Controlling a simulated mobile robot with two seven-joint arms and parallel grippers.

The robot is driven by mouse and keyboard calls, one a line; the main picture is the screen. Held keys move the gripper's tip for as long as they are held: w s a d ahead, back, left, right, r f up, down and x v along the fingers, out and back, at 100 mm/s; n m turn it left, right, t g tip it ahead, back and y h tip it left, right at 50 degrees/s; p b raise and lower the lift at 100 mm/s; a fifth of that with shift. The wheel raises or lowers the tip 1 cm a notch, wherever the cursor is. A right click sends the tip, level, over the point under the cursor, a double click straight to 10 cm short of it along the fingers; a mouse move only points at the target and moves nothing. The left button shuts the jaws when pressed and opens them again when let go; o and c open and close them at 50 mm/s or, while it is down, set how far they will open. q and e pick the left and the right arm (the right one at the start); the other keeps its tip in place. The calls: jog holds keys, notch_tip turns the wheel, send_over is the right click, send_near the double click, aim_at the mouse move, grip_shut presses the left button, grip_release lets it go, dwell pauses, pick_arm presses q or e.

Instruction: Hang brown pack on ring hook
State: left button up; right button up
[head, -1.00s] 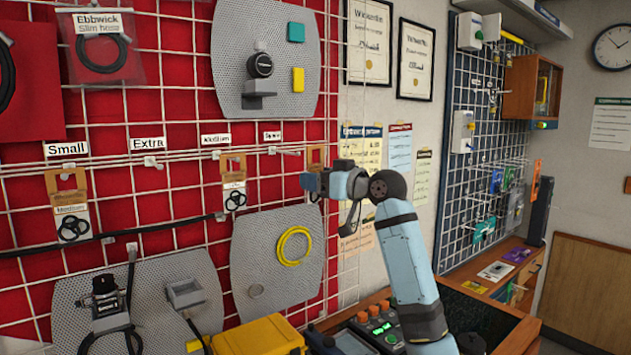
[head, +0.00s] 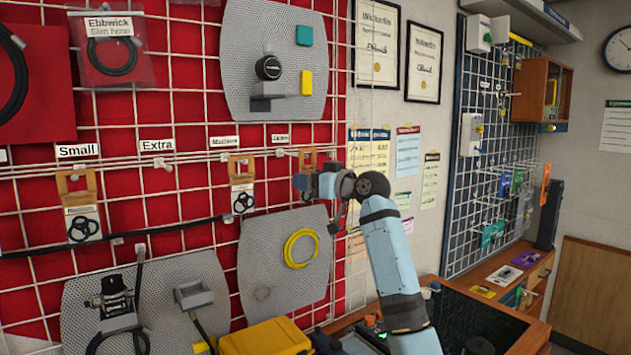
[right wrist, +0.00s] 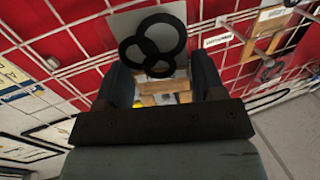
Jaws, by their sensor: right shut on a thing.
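My right gripper (head: 305,185) is shut on a brown-topped pack (head: 308,157), whose brown header rises above the fingers in front of the red wall grid. In the right wrist view, the pack's white card with several black rings (right wrist: 153,42) shows beyond the fingers (right wrist: 165,90). A hook (head: 284,152) under the rightmost label (head: 281,138) is just left of the held pack; the label is too blurred to read surely. The pack appears apart from this hook. Which hook is the ring hook cannot be read. My left gripper is out of view.
Similar brown-topped packs hang under the "Small" label (head: 80,205) and the blurred middle label (head: 241,185). The "Extra" hook (head: 163,166) is empty. A grey panel with a yellow coil (head: 300,248) is below my gripper, and a yellow case (head: 265,338) stands lower.

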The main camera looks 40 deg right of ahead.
jog(key=shift+w, duration=0.85)
jog(key=shift+w+f, duration=0.35)
jog(key=shift+w, duration=0.35)
jog(key=o, duration=1)
jog(key=shift+c, duration=0.2)
jog(key=shift+s+d+f, duration=0.1)
jog(key=shift+s+d, duration=0.05)
jog(key=shift+s, duration=0.3)
jog(key=b+v, duration=0.3)
jog(key=v, duration=1)
